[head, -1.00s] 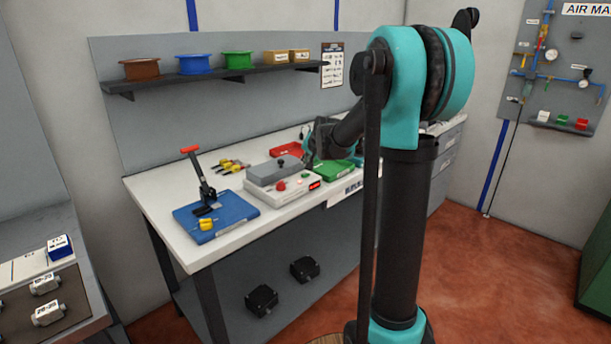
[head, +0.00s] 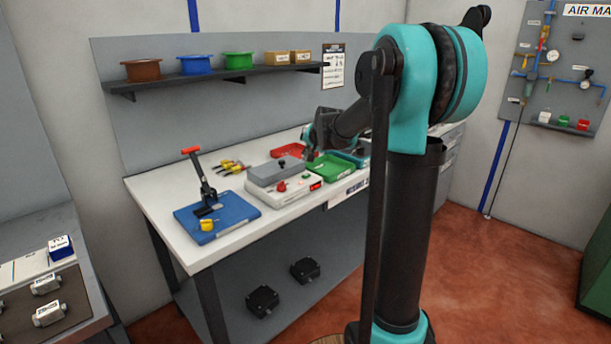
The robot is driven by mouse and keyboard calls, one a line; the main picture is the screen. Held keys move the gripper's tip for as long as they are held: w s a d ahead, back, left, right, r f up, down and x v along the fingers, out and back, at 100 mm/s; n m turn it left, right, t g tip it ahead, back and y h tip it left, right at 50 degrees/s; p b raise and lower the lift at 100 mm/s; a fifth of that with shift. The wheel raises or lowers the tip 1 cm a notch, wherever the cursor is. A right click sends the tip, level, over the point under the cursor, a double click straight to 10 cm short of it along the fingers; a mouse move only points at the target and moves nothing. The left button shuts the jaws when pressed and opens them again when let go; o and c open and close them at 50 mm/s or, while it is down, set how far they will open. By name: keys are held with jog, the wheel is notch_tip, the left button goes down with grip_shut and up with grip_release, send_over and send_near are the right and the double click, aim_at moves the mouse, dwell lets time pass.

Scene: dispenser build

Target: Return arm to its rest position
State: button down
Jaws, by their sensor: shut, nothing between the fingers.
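My arm stands at right of centre in the head view, with its teal shoulder at the top. Its dark forearm reaches left over the workbench (head: 160,208). The end of the arm, with my gripper (head: 308,152), is above the bench near the green tray (head: 330,168). It is small and partly hidden by the wrist, so the fingers are hard to make out. My gripper is shut and holds nothing that I can see.
On the bench are a blue-based lever press (head: 215,220), a grey-and-white box with a red button (head: 283,187), a red tray (head: 287,150) and yellow-handled tools (head: 230,166). A shelf (head: 220,76) with spools hangs behind. Open floor (head: 490,270) lies at right.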

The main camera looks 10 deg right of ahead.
jog(key=s+d+f+n+g, duration=0.1)
jog(key=s+f, duration=0.5)
jog(key=s, duration=0.7)
jog(key=s+d+f+n+g+h, duration=0.1)
jog(key=s+f, duration=0.6)
jog(key=s, duration=0.7)
jog(key=s+d+f+n+g+h, duration=0.1)
jog(key=s+f+n, duration=0.3)
jog(key=s, duration=1)
notch_tip(320, 180, down, 3)
jog(key=shift+d+r+n+g, duration=0.1)
jog(key=shift+d+n+g, duration=0.3)
jog(key=shift+g, duration=0.5)
jog(key=c, duration=2.2)
grip_release()
jog(key=shift+w, duration=0.1)
